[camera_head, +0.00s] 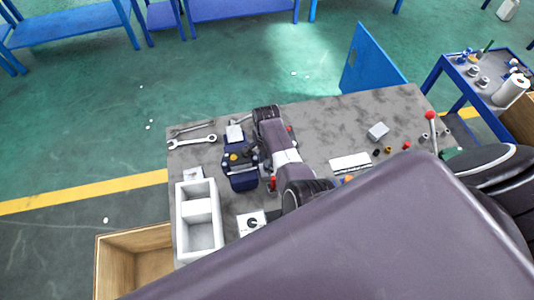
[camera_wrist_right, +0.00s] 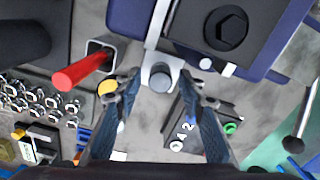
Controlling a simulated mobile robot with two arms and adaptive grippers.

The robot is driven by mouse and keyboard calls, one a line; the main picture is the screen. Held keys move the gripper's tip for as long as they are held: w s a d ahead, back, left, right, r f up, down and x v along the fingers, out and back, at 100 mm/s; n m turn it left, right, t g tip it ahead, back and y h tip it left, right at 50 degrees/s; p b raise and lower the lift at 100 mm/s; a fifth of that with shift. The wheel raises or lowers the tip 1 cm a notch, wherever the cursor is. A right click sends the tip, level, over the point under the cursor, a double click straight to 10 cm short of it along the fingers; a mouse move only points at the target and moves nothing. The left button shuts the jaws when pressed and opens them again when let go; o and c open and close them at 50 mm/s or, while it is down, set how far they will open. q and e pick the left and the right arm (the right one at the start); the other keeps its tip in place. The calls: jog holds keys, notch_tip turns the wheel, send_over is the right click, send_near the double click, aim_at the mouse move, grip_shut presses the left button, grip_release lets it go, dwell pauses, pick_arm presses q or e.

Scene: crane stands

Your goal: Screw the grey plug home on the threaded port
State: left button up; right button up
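The grey plug (camera_wrist_right: 160,79) shows in the right wrist view as a round grey cap. It sits at a pale metal bracket (camera_wrist_right: 155,58) beside a dark blue body with a black hexagonal recess (camera_wrist_right: 226,27). Threads are not visible, so I cannot tell how deep the plug sits. In the head view the blue unit (camera_head: 240,178) stands on the grey table, partly covered by my right arm. My left gripper is not in view.
Close by in the wrist view are a red handle (camera_wrist_right: 82,70), a black numbered box (camera_wrist_right: 205,118) and a black-knobbed lever (camera_wrist_right: 293,144). A white tray (camera_head: 182,225) and a wrench (camera_head: 190,141) lie on the table's left.

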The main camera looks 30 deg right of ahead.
jog(key=n, duration=0.4)
jog(key=shift+d, duration=0.1)
jog(key=n, duration=0.4)
jog(key=shift+s, duration=0.1)
jog(key=n, duration=0.7)
grip_shut()
jog(key=m, duration=0.5)
dwell(0.4)
